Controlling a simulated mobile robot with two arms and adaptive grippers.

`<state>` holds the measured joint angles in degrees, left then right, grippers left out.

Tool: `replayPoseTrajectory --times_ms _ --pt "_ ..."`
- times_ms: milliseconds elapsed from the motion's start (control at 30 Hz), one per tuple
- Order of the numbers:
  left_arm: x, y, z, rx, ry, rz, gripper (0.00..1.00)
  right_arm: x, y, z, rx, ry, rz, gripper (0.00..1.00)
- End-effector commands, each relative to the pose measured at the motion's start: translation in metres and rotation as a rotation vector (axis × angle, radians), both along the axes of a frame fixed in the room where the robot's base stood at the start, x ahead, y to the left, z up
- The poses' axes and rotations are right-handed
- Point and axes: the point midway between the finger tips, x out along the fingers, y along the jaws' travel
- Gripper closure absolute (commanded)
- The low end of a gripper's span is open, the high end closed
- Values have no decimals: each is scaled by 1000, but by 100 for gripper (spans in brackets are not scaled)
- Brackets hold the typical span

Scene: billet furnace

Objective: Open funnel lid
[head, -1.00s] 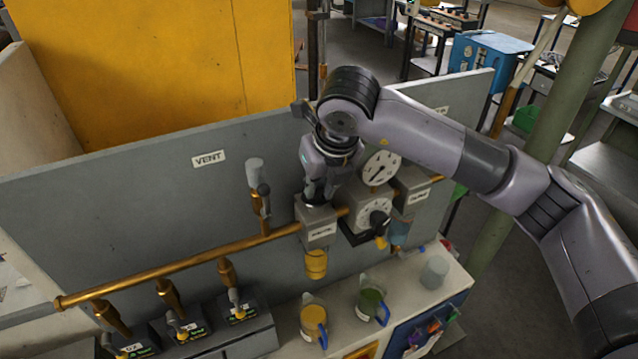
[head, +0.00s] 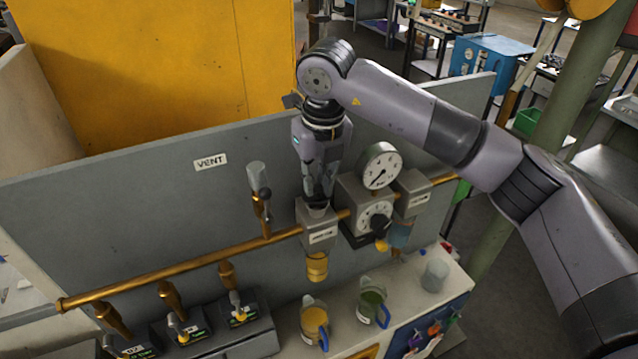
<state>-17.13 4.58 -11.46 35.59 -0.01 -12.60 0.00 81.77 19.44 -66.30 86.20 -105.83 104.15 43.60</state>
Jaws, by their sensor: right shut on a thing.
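My right gripper (head: 318,199) points down just above the grey labelled box (head: 318,234) on the copper pipe. Its fingers are closed together on the funnel lid, which is mostly hidden between them. The pale funnel rim (head: 317,212) shows on top of the box, right under the fingertips. I cannot tell whether the lid is clear of the rim. A yellow cup-shaped part (head: 316,266) hangs under the box. My left gripper is not in view.
A round gauge (head: 380,166) and a dial (head: 376,217) sit close right of the gripper. A vent valve (head: 259,190) stands to the left. A yellow-filled jug (head: 314,318) and a green-filled jug (head: 371,301) stand below. The grey panel (head: 120,215) rises behind.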

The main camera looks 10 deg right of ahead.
Motion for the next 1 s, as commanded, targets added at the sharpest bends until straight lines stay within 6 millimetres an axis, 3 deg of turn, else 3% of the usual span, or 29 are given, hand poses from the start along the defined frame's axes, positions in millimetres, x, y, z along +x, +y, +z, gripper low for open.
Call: replayPoseTrajectory --times_ms 500,1000 --pt "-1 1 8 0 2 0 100 16 5 9 -89 272 -3 100" --pt "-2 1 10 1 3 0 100 21 7 10 -115 353 0 100"
